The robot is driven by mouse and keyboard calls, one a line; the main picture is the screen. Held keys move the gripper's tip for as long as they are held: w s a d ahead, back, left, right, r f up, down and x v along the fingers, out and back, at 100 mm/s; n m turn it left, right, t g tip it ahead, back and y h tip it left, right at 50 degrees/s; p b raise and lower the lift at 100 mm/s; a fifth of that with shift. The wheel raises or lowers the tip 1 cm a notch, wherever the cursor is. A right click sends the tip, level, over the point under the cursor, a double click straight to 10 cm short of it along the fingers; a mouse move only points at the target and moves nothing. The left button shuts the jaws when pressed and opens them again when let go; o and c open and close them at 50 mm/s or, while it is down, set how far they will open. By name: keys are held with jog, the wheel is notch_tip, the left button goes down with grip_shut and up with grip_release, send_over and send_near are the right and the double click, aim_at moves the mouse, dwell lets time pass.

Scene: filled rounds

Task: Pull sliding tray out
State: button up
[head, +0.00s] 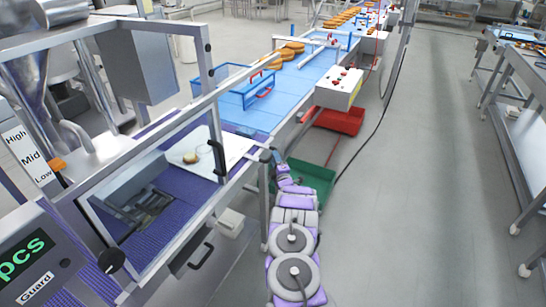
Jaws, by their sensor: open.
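A grey drawer-like tray front (190,250) with a black bar handle sits under the machine's purple belt, at the lower middle. It looks shut, or nearly so; its inside is hidden. My purple and grey arm reaches away from me, to the right of the machine. My small dark gripper (277,157) is at the far end of the arm, by the corner of the guard frame, beyond and to the right of the handle. It is open and appears empty. It is apart from the tray handle; whether it touches the frame I cannot tell.
A clear guard frame (150,105) stands over the purple belt. A white plate (235,150) with a small round piece lies on the line. A green crate (318,178) and a red crate (340,120) stand on the floor near my arm. The aisle to the right is clear.

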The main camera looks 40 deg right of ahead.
jog(key=p+v, duration=0.3)
jog(key=v, duration=1)
jog(key=shift+s+f, duration=0.35)
jog(key=shift+s, duration=0.05)
jog(key=shift+d, duration=0.15)
